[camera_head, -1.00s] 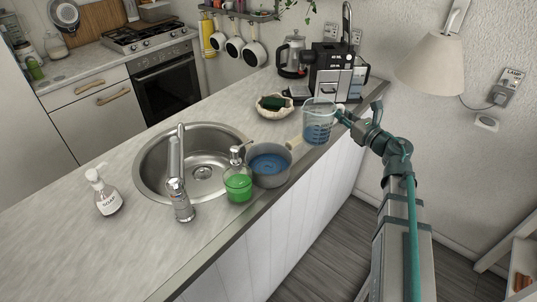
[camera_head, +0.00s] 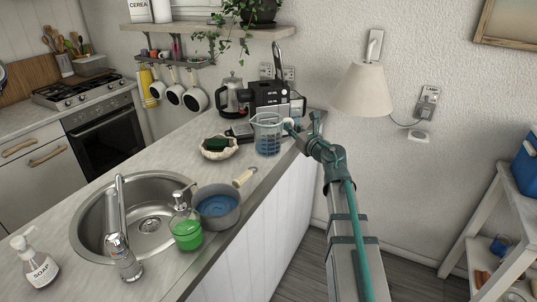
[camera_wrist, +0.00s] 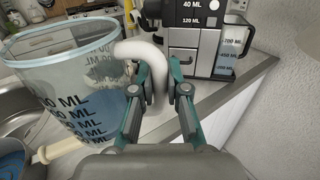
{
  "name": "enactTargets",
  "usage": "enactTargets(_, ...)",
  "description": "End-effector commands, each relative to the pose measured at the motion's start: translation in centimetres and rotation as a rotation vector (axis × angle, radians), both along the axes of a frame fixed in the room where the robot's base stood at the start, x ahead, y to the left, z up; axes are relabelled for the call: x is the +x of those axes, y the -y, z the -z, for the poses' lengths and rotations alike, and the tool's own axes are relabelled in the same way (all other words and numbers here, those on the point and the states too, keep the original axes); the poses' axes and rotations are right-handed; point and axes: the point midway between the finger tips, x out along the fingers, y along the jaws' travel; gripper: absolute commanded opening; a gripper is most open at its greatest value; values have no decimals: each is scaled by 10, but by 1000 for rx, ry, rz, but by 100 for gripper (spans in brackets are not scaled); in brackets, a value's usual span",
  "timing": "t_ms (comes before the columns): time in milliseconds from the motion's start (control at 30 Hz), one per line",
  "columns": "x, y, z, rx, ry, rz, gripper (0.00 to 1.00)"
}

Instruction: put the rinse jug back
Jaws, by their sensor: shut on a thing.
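The rinse jug (camera_head: 267,139) is a clear measuring jug with a white handle, holding blue liquid. It is upright over the counter's far end, in front of the coffee machine. My gripper (camera_head: 292,126) comes from the right and is shut on the jug's handle. In the wrist view the jug (camera_wrist: 72,85) fills the left side, and its white curved handle (camera_wrist: 152,52) runs between the fingers of my gripper (camera_wrist: 167,88). I cannot tell whether the jug's base touches the counter.
The coffee machine (camera_head: 270,98) and kettle (camera_head: 232,97) stand behind the jug. A sponge bowl (camera_head: 218,153) is left of it. A pot of blue liquid (camera_head: 216,207), a green soap dispenser (camera_head: 187,233) and the sink (camera_head: 90,215) are nearer. A lamp (camera_head: 362,90) is at right.

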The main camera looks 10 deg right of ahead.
Motion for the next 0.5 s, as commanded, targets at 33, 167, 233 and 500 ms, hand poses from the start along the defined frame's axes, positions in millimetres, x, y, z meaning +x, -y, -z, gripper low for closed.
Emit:
enactTargets(33, 13, 1, 2, 1, -1, 1, 0)
enactTargets(167, 40, 2, 13, 2, -3, -1, 0)
enactTargets(233, 56, 2, 20, 1, -3, -2, 0)
enactTargets(500, 100, 4, 58, 1, -4, -1, 0)
